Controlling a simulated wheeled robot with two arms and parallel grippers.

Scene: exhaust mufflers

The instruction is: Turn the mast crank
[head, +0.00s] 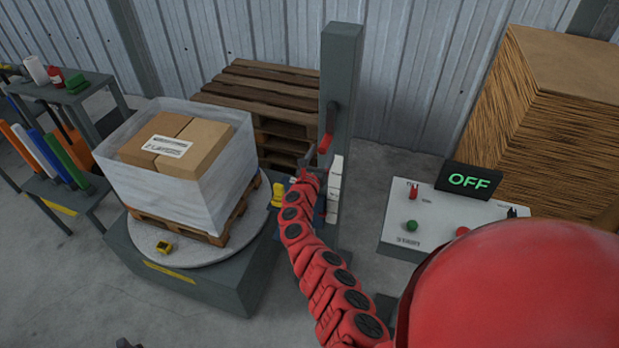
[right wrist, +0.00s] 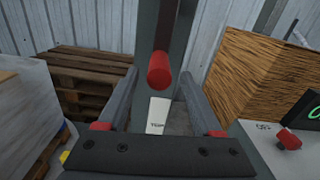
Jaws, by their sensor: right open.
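The mast (head: 341,80) is a grey upright post in the middle of the head view. Its crank (head: 331,118) has a dark arm and a red handle (head: 325,143). In the right wrist view the red handle (right wrist: 159,70) points toward the camera, in line with the gap between my fingers. My right gripper (head: 309,165) is open and empty, just below and left of the handle in the head view; no contact shows. A small dark piece at the bottom left edge may be my left gripper (head: 125,343); its jaws cannot be made out.
A wrapped pallet load (head: 185,165) stands on a round turntable (head: 190,252) left of the mast. A control panel (head: 440,218) with an OFF display (head: 470,180) is at right, before stacked cardboard (head: 550,110). Wooden pallets (head: 262,95) lie behind, against the wall.

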